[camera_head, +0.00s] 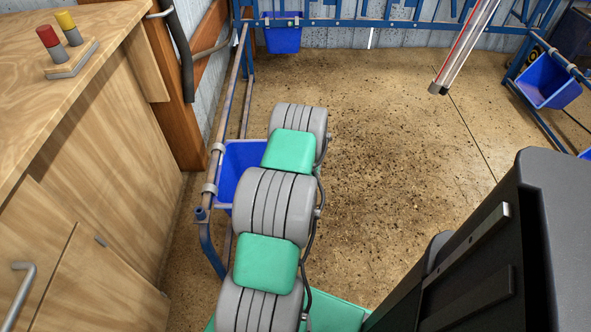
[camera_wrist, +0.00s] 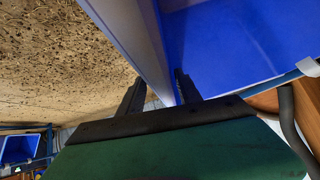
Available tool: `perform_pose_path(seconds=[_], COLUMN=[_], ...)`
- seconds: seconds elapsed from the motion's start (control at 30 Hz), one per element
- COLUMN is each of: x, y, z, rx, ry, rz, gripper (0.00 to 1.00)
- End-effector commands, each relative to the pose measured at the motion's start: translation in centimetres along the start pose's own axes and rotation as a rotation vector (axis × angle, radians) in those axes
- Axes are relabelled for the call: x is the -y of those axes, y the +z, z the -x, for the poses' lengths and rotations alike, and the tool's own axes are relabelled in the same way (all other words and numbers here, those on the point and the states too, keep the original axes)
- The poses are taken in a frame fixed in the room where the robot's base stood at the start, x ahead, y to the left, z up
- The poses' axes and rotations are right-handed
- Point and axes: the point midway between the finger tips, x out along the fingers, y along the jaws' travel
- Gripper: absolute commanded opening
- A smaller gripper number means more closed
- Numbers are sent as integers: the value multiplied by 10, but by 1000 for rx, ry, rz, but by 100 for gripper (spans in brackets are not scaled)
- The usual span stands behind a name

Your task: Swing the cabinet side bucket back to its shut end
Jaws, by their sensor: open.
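The cabinet side bucket (camera_head: 232,172) is blue and hangs from the blue rail beside the wooden cabinet (camera_head: 95,165). My arm covers its right part in the head view. In the wrist view the bucket (camera_wrist: 235,45) fills the upper right, with its pale wall edge running down toward my gripper (camera_wrist: 158,78). My gripper is open, with one finger on each side of that edge. I cannot tell whether the fingers touch it. The gripper is hidden behind my arm in the head view.
Other blue buckets hang on the back rail (camera_head: 283,36) and the right rail (camera_head: 548,82). A block with red and yellow buttons (camera_head: 70,58) sits on the cabinet top. A hanging bar (camera_head: 464,48) is at the upper right. The speckled floor (camera_head: 400,150) is clear.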

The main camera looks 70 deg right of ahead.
Motion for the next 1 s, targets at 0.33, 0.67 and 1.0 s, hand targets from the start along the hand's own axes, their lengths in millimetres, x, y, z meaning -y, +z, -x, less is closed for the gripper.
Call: perform_pose_path(seconds=[0.33, 0.67, 1.0], x=[-1, -3, 0], y=[-3, 0, -2], z=[42, 79, 80], rx=[0, 1, 1], ry=[1, 2, -1], rz=[-3, -3, 1], gripper=[41, 41, 41])
